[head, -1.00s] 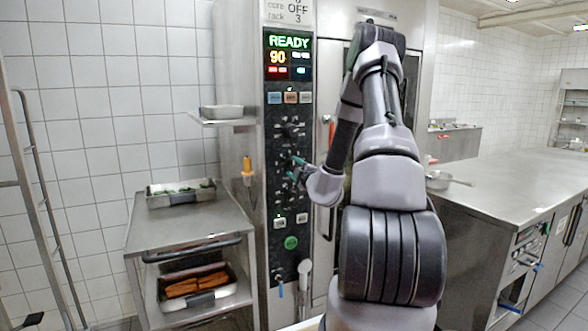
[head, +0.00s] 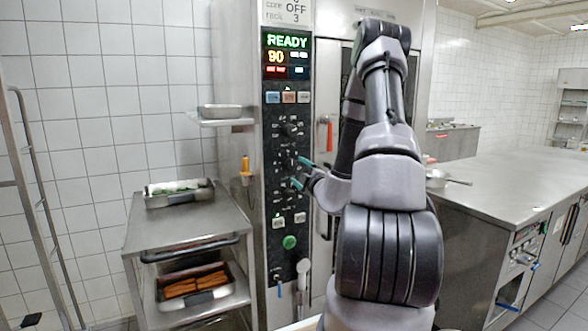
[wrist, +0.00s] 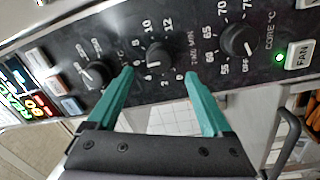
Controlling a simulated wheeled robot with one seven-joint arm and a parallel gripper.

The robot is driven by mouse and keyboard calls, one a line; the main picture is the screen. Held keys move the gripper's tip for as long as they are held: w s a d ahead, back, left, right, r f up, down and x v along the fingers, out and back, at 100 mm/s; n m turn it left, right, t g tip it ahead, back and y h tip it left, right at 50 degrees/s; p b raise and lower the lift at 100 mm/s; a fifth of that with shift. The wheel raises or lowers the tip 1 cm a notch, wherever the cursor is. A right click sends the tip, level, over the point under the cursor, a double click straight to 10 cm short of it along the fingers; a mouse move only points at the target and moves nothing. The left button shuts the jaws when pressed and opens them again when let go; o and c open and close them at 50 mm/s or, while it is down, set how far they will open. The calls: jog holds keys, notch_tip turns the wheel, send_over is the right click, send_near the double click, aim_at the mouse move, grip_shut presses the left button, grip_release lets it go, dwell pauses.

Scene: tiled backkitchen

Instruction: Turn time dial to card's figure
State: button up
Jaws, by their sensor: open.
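The control panel (head: 287,150) stands upright left of my arm in the head view. The time dial (wrist: 157,57), a black knob labelled TIME MIN, is in the middle of the wrist view. A light mark shows on its lower side in that view; I cannot tell its exact figure. My gripper (head: 300,172) is open at the panel. In the wrist view my gripper (wrist: 159,75) has one green fingertip on each side of the dial's lower edge, apart from the knob.
The core dial (wrist: 237,40) is right of the time dial and another dial (wrist: 96,75) is left. A lit FAN button (wrist: 299,56) is beyond. A red door handle (head: 330,134) is near my arm. A steel trolley (head: 185,228) stands left.

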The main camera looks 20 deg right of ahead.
jog(key=shift+s+f, duration=0.1)
jog(key=shift+s, duration=2.3)
jog(key=s+a+r+n+g+y, duration=0.3)
jog(key=a+r+n+y, duration=0.15)
jog(key=a+n, duration=0.35)
jog(key=s+a+r+n+g+y, duration=0.3)
jog(key=a+r+n+g+y, duration=0.15)
jog(key=a+n, duration=0.4)
jog(key=s+a+r+n+g+y, duration=0.25)
jog(key=a+r+n+y, duration=0.2)
jog(key=a+n, duration=0.4)
jog(key=s+a+n+g+h, duration=0.1)
jog(key=s+n+g+h, duration=0.5)
jog(key=s+n, duration=1.1)
jog(key=d+r+n+t+h, duration=0.4)
jog(key=d+n, duration=0.4)
jog(key=n, duration=0.4)
jog(key=shift+s+r+h, duration=0.3)
jog(key=shift+r+h, duration=0.45)
